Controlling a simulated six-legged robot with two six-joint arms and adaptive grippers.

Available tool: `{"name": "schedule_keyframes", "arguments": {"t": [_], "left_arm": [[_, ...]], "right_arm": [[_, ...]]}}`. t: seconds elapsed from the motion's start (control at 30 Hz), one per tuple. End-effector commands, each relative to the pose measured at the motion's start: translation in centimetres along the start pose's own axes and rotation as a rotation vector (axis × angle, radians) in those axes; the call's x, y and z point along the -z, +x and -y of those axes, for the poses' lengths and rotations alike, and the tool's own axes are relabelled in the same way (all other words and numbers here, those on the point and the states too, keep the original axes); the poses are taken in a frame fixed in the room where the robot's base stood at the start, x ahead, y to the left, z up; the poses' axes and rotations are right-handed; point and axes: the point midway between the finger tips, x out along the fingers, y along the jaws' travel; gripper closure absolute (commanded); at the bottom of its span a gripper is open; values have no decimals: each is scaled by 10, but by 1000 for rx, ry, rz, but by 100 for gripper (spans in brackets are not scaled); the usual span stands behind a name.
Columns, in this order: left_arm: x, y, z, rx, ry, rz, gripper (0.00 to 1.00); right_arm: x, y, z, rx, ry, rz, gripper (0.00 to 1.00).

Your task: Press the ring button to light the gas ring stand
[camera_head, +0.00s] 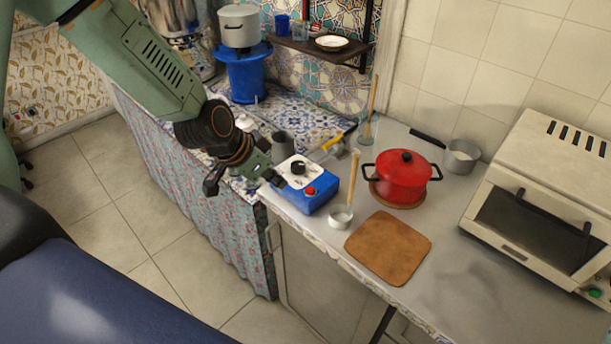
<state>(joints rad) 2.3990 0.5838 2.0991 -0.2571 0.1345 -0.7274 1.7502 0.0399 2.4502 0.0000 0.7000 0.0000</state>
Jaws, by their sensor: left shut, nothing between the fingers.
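A blue control box (317,198) with a white top plate stands near the counter's left front edge. It carries a black knob (298,168) and a red button (310,191). My left gripper (279,182) is shut and empty, with its tips at the box's left side, left of the red button. I cannot tell whether the tips touch the box. The blue gas ring stand (247,80) stands at the back left with a grey pot (239,26) on top. No flame shows on it. My right gripper is not in view.
A red pot (402,178), a brown board (388,247) and a toaster oven (540,205) lie further right.

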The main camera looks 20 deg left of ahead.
Motion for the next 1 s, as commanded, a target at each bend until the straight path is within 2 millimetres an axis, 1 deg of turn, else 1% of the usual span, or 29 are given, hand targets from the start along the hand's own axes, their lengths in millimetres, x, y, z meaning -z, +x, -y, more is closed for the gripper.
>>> {"name": "schedule_keyframes", "arguments": {"t": [0.03,0.17,0.3,0.4,0.77,0.87,1.0], "left_arm": [[0,-1,-6,11,-15,-31,100],[8,-3,-12,51,-48,-118,100],[22,-7,-5,94,-78,-194,100],[28,-8,0,113,-98,-224,100],[29,-8,2,115,-109,-228,100],[29,-4,2,116,-108,-226,100],[31,10,4,118,-103,-224,100]], "right_arm": [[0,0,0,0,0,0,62],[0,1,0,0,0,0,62],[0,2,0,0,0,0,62],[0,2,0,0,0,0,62],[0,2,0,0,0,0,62],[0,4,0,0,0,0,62],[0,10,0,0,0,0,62]]}}
